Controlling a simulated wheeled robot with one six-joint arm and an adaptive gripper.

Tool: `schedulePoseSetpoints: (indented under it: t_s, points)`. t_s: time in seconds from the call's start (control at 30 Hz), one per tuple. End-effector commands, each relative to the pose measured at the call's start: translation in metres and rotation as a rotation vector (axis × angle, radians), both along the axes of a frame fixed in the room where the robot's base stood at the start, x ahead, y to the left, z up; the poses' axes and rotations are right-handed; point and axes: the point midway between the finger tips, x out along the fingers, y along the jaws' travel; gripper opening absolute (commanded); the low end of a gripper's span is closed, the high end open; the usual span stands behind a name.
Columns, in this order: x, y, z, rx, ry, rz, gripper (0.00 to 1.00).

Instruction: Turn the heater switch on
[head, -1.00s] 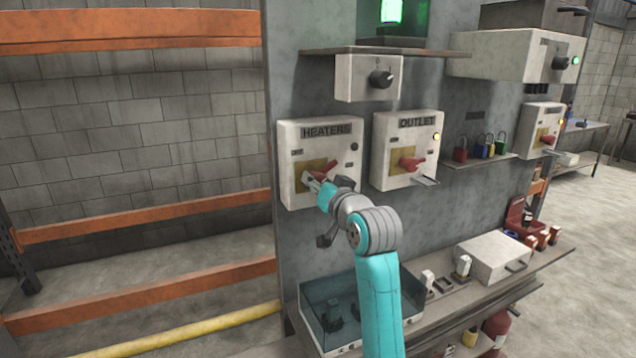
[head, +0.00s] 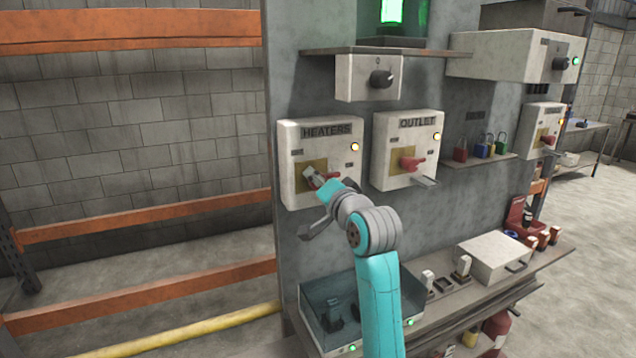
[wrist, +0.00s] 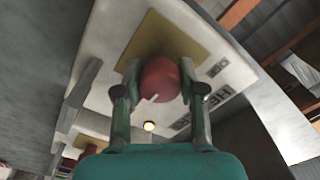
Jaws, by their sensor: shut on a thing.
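The heater switch box (head: 345,133) is a white box labelled HEATERS on the grey panel. Its lamp (head: 355,147) glows yellow-white in the head view, and the lit lamp also shows in the wrist view (wrist: 149,126). The red rotary handle (wrist: 160,80) sits on a yellow plate (head: 307,168). My gripper (head: 314,176) is at the handle. In the wrist view its two fingers stand on either side of the red handle and are shut on it. In the head view my gripper hides most of the handle.
The OUTLET box (head: 405,130) with its own red handle is close on the right. A small box with a black knob (head: 381,78) is above. A shelf with several padlocks (head: 482,150) is further right. A glass-sided box (head: 330,300) stands on the bench below.

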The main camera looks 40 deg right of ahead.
Motion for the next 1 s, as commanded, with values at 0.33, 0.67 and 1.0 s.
schedulePoseSetpoints:
  t_s: [0.33,0.67,1.0]
  points:
    - [0.0,0.0,-0.001,0.005,0.002,0.0,0.05]
    - [0.0,0.0,0.0,0.003,0.001,0.0,0.66]
    - [-0.022,0.006,0.0,0.002,-0.001,-0.001,0.66]
